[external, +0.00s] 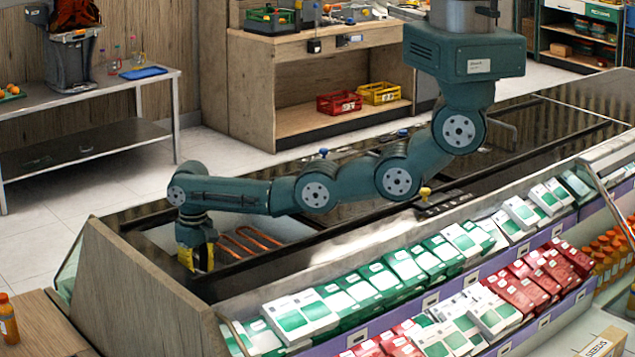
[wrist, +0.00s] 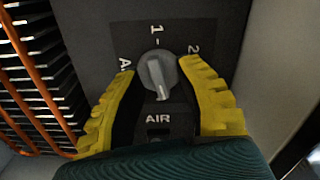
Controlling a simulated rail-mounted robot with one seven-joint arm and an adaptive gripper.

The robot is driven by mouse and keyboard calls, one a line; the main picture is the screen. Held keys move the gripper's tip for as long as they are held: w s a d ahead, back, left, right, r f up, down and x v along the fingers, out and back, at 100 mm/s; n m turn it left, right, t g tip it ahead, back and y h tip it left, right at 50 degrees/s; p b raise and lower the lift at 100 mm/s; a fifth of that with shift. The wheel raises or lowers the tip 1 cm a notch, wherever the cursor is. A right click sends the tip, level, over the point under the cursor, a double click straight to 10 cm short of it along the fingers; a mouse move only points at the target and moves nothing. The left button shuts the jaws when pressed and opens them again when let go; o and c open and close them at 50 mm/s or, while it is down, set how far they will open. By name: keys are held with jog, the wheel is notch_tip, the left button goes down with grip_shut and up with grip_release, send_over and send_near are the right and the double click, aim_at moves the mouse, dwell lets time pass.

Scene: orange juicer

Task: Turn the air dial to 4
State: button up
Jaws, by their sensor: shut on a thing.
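The air dial (wrist: 157,75) is a grey round knob with a raised lighter bar, on a dark panel marked "AIR" below it. A "1" shows above the knob, a "2" at upper right and a partly hidden "A" at left. No 4 is visible. The bar runs nearly up and down, its lower end towards "AIR"; I cannot tell which end is the pointer. The yellow fingers of my gripper (wrist: 159,68) are shut on the dial from left and right. In the external view my gripper (external: 197,258) points down inside the counter's left end, and the dial is hidden.
Orange-brown heating bars (wrist: 35,70) over a dark grate lie left of the panel; they also show beside my gripper (external: 250,242). A pale wall (wrist: 285,60) stands to the right. The wooden counter end (external: 145,295) and rows of green and white boxes (external: 345,300) are close by.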

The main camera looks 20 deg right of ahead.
aim_at(198, 270)
jog(key=shift+d+f+m, duration=0.15)
jog(key=shift+f+m, duration=0.15)
jog(key=shift+m, duration=0.9)
jog(key=o, duration=1.2)
jog(key=shift+r, duration=0.1)
jog(key=shift+o, duration=0.2)
jog(key=shift+r, duration=0.1)
jog(key=shift+r, duration=0.3)
notch_tip(198, 270, up, 11)
jog(key=shift+r, duration=0.2)
